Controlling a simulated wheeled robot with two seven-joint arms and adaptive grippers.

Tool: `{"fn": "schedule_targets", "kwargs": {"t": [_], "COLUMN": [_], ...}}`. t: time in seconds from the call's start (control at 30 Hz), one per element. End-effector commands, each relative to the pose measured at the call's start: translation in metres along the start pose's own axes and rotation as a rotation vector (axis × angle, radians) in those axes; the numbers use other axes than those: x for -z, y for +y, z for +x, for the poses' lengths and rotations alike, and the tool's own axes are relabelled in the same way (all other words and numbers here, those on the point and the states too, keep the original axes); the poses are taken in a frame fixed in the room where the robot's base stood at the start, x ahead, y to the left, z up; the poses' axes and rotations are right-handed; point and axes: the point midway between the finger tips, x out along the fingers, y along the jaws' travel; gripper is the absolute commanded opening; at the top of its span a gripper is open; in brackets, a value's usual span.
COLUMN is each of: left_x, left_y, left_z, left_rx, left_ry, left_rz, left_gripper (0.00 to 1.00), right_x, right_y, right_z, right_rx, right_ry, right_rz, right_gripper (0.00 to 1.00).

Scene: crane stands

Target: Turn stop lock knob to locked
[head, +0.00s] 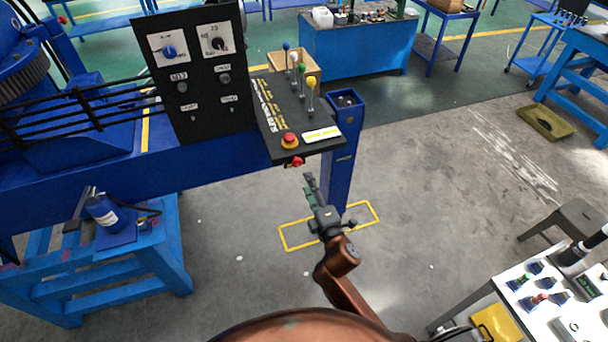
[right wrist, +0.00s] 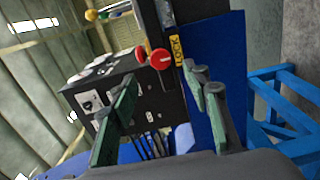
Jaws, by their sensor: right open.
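The stop lock knob is a red knob (head: 297,162) on the front face of the black control console (head: 270,125), below its top edge. In the right wrist view the red knob (right wrist: 160,59) shows a white line across its face, beside a yellow LOCK label (right wrist: 177,48). I cannot tell its exact setting. My right gripper (head: 310,184) is open and empty in front of and below the console. In the right wrist view its green-padded fingers (right wrist: 160,80) stand apart, with the knob beyond and between their tips, not touched. My left gripper is out of view.
A red mushroom button (head: 289,140) and several coloured levers (head: 302,75) stand on the console top. A blue post (head: 342,150) rises just right of the console. A white table (head: 530,310) is at the lower right. The floor below the console is open.

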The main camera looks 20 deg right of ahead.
Motion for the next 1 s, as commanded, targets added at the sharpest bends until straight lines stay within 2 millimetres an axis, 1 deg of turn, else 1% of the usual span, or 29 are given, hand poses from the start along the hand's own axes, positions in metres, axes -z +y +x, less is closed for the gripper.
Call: {"fn": "schedule_targets", "kwargs": {"t": [0.03, 0.1, 0.23, 0.8, 0.87, 0.9, 0.97, 1.0], "left_x": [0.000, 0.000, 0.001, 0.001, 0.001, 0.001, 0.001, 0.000], "left_y": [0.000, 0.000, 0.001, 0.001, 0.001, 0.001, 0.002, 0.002], "left_z": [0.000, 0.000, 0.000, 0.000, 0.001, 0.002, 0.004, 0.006], "left_rx": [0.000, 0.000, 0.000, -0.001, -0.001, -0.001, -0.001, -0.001], "left_ry": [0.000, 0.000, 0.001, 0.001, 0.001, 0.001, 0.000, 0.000], "left_rz": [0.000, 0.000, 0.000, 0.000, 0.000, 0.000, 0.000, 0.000], "left_gripper": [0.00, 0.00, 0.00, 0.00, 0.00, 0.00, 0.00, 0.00], "right_x": [0.000, 0.000, 0.000, 0.000, -0.001, -0.002, -0.004, -0.006], "right_y": [-0.001, -0.001, 0.000, -0.001, -0.008, -0.018, -0.041, -0.061], "right_z": [-0.008, -0.017, -0.025, -0.026, -0.025, -0.024, -0.021, -0.019], "right_rx": [0.002, 0.001, 0.001, 0.002, 0.012, 0.027, 0.061, 0.093], "right_ry": [-0.001, 0.000, 0.000, 0.000, 0.000, -0.001, -0.003, -0.005], "right_rz": [0.000, 0.000, 0.001, 0.001, 0.007, 0.015, 0.035, 0.055], "right_gripper": [0.44, 0.44, 0.44, 0.44, 0.44, 0.44, 0.44, 0.44]}}
